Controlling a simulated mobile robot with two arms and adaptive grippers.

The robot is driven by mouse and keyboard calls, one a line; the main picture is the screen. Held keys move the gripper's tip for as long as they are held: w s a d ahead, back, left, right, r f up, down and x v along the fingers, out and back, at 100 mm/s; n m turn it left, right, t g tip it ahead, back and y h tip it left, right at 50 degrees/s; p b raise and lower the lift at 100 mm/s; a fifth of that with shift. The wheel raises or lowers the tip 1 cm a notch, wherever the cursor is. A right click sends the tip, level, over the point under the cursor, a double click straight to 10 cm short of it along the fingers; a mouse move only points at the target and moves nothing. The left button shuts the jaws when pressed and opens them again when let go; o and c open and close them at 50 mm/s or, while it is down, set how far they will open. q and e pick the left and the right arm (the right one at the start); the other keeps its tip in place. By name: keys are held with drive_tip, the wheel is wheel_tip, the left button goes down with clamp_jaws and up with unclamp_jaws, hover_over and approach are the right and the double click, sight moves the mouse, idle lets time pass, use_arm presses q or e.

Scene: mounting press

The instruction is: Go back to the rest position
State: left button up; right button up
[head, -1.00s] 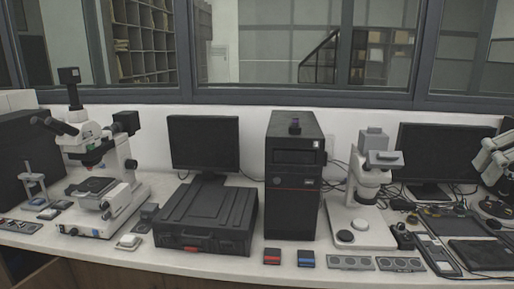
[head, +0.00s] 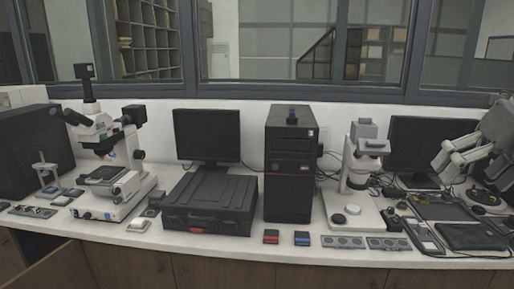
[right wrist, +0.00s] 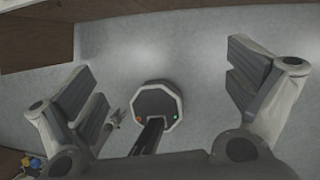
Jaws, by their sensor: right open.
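My right gripper (head: 462,150) shows at the right edge of the head view, raised above the right end of the bench. Its fingers are apart and nothing is between them. In the right wrist view my right gripper (right wrist: 172,95) is open and empty, with its two fingers wide apart over the grey floor. My left gripper is not in view.
The white bench (head: 330,257) holds a microscope (head: 110,160), a black case (head: 210,203), a black tower unit (head: 290,165), a second white instrument (head: 355,180) and monitors (head: 207,135). Small red and blue blocks (head: 271,237) lie near the front edge. Bare floor (right wrist: 220,60) shows below my gripper.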

drive_tip(key=w+a+f+m+y, duration=0.1)
drive_tip(key=w+a+f+y, duration=0.6)
drive_tip(key=a, duration=0.4)
drive_tip(key=w+a+f+m+y, duration=0.1)
drive_tip(key=w+a+f+y, duration=0.5)
drive_tip(key=w+a+f, duration=0.4)
drive_tip(key=d+f+m+t+h, duration=0.25)
drive_tip(key=f+m+t, duration=0.25)
drive_tip(key=f+m, duration=0.7)
drive_tip(key=d+f+m+t+h, duration=0.25)
drive_tip(key=f+m+t, duration=0.3)
drive_tip(key=f, duration=1.25)
drive_tip(key=s+d+f+m+g+h, duration=0.25)
drive_tip(key=s+f+m+h, duration=0.2)
drive_tip(key=s+f, duration=0.85)
drive_tip(key=s+d+f+m+g+h, duration=0.35)
drive_tip(key=s+f, duration=0.55)
drive_tip(key=f, duration=0.8)
drive_tip(key=s+a+f+m+g, duration=0.1)
drive_tip(key=s+f, duration=0.3)
drive_tip(key=s, duration=0.8)
drive_tip(key=s+a+f+m+g+h, duration=0.1)
drive_tip(key=s+f+m+g, duration=0.2)
drive_tip(key=s, duration=1)
drive_tip(key=s+a+f+m+g, duration=0.2)
drive_tip(key=s+f, duration=0.4)
drive_tip(key=s, duration=0.7)
drive_tip(key=shift+g+h, duration=0.4)
drive_tip(key=shift+g, duration=0.45)
